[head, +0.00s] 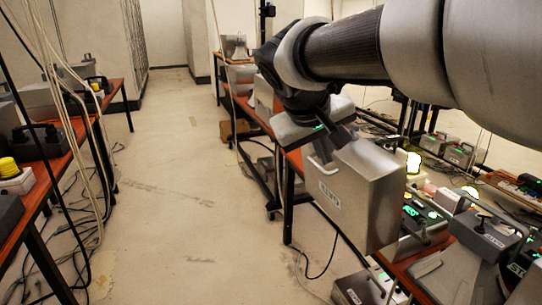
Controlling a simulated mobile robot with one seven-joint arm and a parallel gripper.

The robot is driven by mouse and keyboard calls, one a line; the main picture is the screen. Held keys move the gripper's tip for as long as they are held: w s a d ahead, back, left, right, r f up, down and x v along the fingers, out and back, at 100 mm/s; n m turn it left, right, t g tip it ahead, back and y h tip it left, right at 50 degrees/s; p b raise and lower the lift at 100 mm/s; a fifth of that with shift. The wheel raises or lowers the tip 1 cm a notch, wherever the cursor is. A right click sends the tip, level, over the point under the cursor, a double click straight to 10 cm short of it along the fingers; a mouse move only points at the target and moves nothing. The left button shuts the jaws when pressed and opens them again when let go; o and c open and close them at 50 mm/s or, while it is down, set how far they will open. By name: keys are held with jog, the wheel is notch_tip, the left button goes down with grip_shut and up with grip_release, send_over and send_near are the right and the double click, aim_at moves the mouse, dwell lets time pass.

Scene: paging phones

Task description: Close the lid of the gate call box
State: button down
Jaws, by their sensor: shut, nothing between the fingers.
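A large grey metal lid (362,198) with a pale handle and a small label stands raised at the front end of the right-hand table. It looks like the lid of the gate call box. Green-lit parts (412,212) show to its right, low behind it; I cannot tell how they join the lid. My gripper (346,138) is shut and empty at the lid's top edge, near the handle. Whether it touches the lid is unclear. The hinge and most of the box inside are hidden behind the lid.
The floor aisle (180,190) between is clear. Another grey box (352,288) sits low at the bottom.

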aim_at(344, 164)
jog(key=shift+w+d+f+b, duration=0.6)
jog(key=shift+w+d+f, duration=1.15)
jog(key=shift+w, duration=0.15)
jog(key=shift+w+d+f+b, duration=0.6)
jog(key=shift+w+d+f, duration=1.15)
jog(key=shift+w, duration=0.1)
jog(key=shift+r, duration=0.1)
